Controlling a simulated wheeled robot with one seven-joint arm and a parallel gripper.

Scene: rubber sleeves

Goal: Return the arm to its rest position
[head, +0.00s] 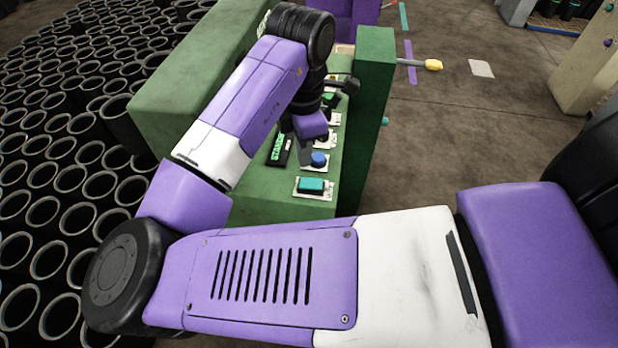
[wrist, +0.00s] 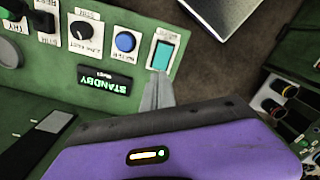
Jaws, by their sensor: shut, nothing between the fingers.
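My arm, purple and white, reaches from the right and bends over the green machine (head: 248,205) in the head view. My gripper (head: 306,153) hangs over the machine's control panel, partly hidden by my own wrist. In the wrist view my gripper (wrist: 160,78) shows its grey fingers closed together with nothing between them. The fingertips appear just below the teal rocker switch (wrist: 162,55); I cannot tell whether they touch the panel. The teal switch also shows in the head view (head: 312,186).
Beside the switch are a blue button (wrist: 125,42), a black knob (wrist: 82,30) and a display (wrist: 104,82) reading STANDBY. A green post (head: 370,110) with a yellow-tipped lever (head: 432,65) rises at right. Black sleeves (head: 60,150) fill the left. Brown floor (head: 480,130) is mostly open.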

